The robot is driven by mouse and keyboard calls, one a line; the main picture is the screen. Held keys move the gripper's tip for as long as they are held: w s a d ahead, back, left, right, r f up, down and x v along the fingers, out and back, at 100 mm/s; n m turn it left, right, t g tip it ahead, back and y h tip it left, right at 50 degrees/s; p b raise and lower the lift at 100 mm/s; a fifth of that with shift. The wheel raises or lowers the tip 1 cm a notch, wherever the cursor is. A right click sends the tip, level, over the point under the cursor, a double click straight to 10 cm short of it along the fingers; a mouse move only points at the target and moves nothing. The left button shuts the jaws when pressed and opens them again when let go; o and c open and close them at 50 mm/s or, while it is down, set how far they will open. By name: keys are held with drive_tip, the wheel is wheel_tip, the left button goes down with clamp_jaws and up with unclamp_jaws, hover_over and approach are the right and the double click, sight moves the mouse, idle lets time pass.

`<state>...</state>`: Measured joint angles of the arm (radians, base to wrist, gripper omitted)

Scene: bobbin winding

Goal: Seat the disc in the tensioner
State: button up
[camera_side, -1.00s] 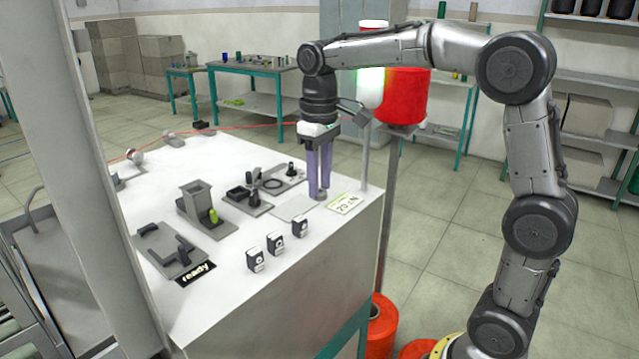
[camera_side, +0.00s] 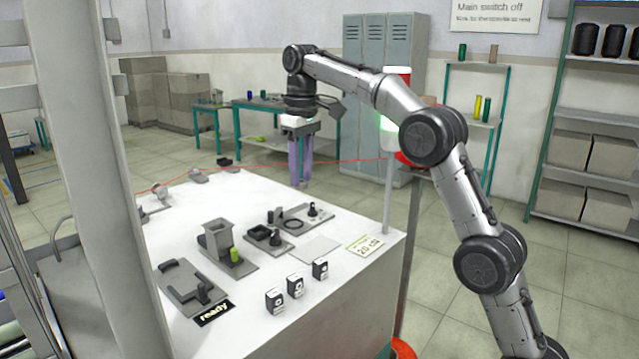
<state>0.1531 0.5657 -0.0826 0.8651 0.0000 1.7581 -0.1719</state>
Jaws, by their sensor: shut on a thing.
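My gripper (camera_side: 300,184) hangs with its purple fingers pointing down over the far side of the white table. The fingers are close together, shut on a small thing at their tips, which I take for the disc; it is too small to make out. I cannot say for sure which fixture is the tensioner. A grey plate carries a dark ring (camera_side: 293,224) and a black post (camera_side: 313,210). Small grey fixtures (camera_side: 198,175) stand along the far left edge, near the red thread (camera_side: 345,161). My fingers are apart from the plate, behind it in the picture.
A grey block (camera_side: 218,237) with a green bobbin (camera_side: 236,256), a lever plate (camera_side: 186,281) and small black-and-white boxes (camera_side: 296,286) stand on the table (camera_side: 330,290). A pale square (camera_side: 316,249) lies bare by the "20 cN" card (camera_side: 364,246). A thin post (camera_side: 389,195) rises at the right.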

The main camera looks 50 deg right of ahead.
drive_tip(key=shift+w+d+f, duration=0.3)
drive_tip(key=shift+w+f, duration=0.4)
drive_tip(key=shift+f, duration=0.85)
drive_tip(key=shift+w+d+f, duration=0.3)
drive_tip(key=shift+w+f, duration=0.45)
drive_tip(key=shift+f, duration=0.85)
drive_tip(key=shift+w+d+f, duration=0.3)
drive_tip(key=shift+w+f, duration=0.4)
drive_tip(key=shift+f, duration=0.85)
drive_tip(key=shift+f, duration=0.7)
drive_tip(key=o, duration=1.1)
drive_tip(key=shift+c, duration=0.2)
wheel_tip(320, 180, up, 7)
